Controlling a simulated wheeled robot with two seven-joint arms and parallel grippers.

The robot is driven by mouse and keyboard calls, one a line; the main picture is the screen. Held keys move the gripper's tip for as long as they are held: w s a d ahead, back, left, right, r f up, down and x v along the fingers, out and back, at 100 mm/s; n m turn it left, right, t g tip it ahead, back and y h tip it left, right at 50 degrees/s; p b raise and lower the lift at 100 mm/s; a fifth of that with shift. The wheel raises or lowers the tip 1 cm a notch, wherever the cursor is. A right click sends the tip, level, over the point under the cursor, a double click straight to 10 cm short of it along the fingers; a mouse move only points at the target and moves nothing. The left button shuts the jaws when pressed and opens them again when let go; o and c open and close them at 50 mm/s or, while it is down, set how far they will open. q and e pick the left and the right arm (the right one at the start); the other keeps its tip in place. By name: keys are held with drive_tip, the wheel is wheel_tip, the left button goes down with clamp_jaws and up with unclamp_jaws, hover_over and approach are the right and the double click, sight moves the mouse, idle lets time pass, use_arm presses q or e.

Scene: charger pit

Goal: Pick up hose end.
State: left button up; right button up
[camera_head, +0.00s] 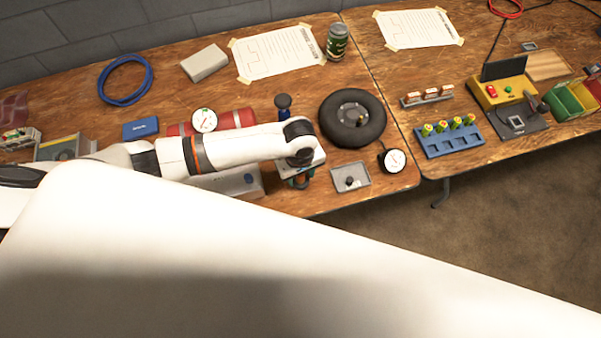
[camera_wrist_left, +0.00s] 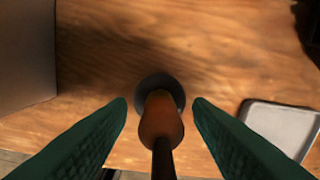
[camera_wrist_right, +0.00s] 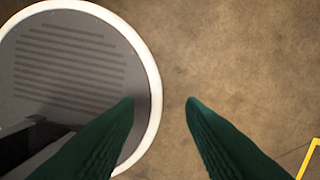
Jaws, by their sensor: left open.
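The hose end (camera_wrist_left: 161,122) shows in the left wrist view as an orange-brown piece with a dark round collar and a dark hose running toward the bottom edge. My left gripper (camera_wrist_left: 161,104) is open, with one green finger on each side of the hose end and a visible gap to both. My right gripper (camera_wrist_right: 160,101) is open and empty above the brown floor.
A small grey tray (camera_head: 350,178) with a dark knob lies right of my left gripper. A blue rack (camera_head: 449,139) stands on the right table.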

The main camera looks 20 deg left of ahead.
use_arm(q)
drive_tip(key=shift+f, duration=0.2)
clamp_jaws()
wheel_tip(320, 180, up, 10)
drive_tip(key=shift+r, duration=0.1)
idle(0.5)
